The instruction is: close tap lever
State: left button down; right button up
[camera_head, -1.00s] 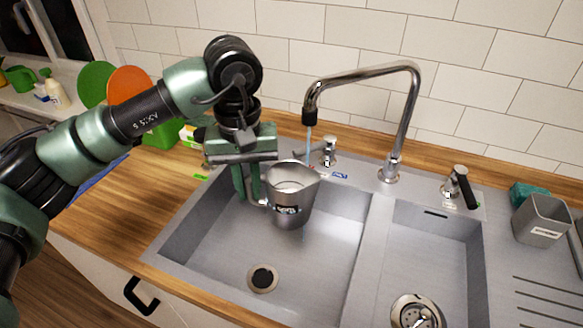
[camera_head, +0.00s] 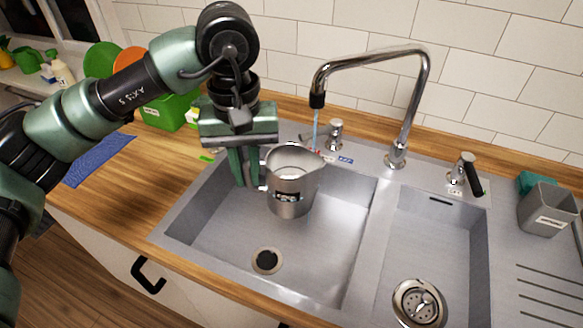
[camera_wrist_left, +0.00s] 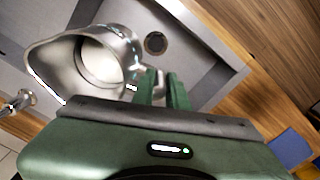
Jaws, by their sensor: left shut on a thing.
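A metal pitcher (camera_head: 291,197) hangs upright over the left sink basin. My left gripper (camera_head: 247,167) is shut on its handle at its left side. The wrist view also shows the pitcher (camera_wrist_left: 103,62) and the green fingers (camera_wrist_left: 166,90). The chrome tap (camera_head: 404,112) has its spout above the pitcher's right rim. A thin bluish stream (camera_head: 316,127) runs down from it toward that rim; where it lands is unclear. A black-handled tap lever (camera_head: 466,174) stands right of the tap base. A small chrome knob (camera_head: 335,131) stands behind the pitcher. My right gripper is out of view.
The double sink (camera_head: 362,258) has a right basin with a strainer (camera_head: 419,299). A green box (camera_head: 169,111) and blue cloth (camera_head: 98,160) lie left on the wooden counter.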

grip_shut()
